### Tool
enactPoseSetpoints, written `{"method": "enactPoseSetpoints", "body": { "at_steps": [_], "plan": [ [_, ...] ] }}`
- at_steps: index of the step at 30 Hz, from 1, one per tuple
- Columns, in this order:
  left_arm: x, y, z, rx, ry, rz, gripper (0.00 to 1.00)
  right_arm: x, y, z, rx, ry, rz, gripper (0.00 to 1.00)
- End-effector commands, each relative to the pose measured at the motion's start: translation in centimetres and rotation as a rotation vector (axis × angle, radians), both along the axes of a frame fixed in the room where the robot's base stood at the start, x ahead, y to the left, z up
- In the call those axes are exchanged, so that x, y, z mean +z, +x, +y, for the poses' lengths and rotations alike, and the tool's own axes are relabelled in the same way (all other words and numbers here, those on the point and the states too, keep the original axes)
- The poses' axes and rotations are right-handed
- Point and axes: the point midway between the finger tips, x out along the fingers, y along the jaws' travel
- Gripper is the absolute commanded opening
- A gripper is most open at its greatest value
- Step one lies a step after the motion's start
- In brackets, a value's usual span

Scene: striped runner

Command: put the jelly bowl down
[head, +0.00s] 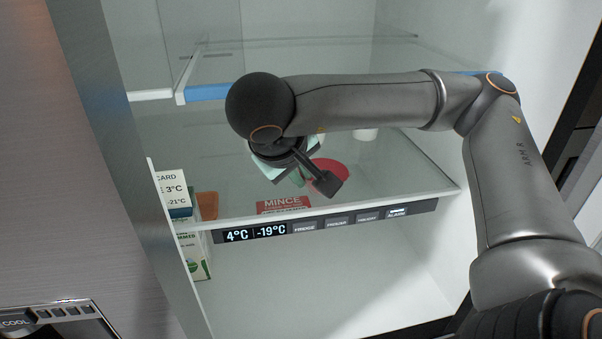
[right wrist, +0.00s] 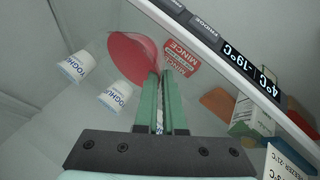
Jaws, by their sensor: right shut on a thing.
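The red jelly bowl (head: 331,172) is inside the open fridge, over the glass shelf (head: 400,185), partly hidden by my right arm and gripper. My right gripper (head: 305,177) comes down from above and is shut on the bowl's edge. In the right wrist view the bowl (right wrist: 130,55) shows at the tips of the green fingers (right wrist: 160,80). I cannot tell whether the bowl's base touches the shelf. My left gripper is in neither view.
A red mince pack (head: 283,204) lies at the shelf's front edge, close to the bowl. Two yoghurt pots (right wrist: 75,67) stand on the bowl's other side. Cartons and an orange item (head: 207,205) are at the left. A display strip (head: 325,222) runs along the front.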

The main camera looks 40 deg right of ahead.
Motion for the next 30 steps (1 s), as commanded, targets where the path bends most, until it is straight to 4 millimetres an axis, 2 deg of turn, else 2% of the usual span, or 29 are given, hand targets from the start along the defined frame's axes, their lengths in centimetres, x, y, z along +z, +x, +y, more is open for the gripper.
{"method": "enactPoseSetpoints", "body": {
  "at_steps": [10,11,18,25,30],
  "plan": [
    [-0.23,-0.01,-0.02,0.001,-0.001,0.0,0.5,-0.28,-0.01,0.0,-0.001,-0.001,-0.003,0.0],
    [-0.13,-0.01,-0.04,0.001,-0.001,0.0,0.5,-0.23,-0.03,0.01,0.0,0.0,-0.001,0.1],
    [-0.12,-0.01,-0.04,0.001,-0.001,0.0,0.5,-0.2,-0.03,0.01,-0.002,0.001,-0.001,0.37],
    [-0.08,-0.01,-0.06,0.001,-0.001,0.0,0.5,-0.16,-0.03,0.02,-0.001,0.0,-0.002,0.38],
    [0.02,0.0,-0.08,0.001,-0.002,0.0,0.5,0.62,0.25,0.41,0.003,0.0,-0.004,0.38]
  ]
}}
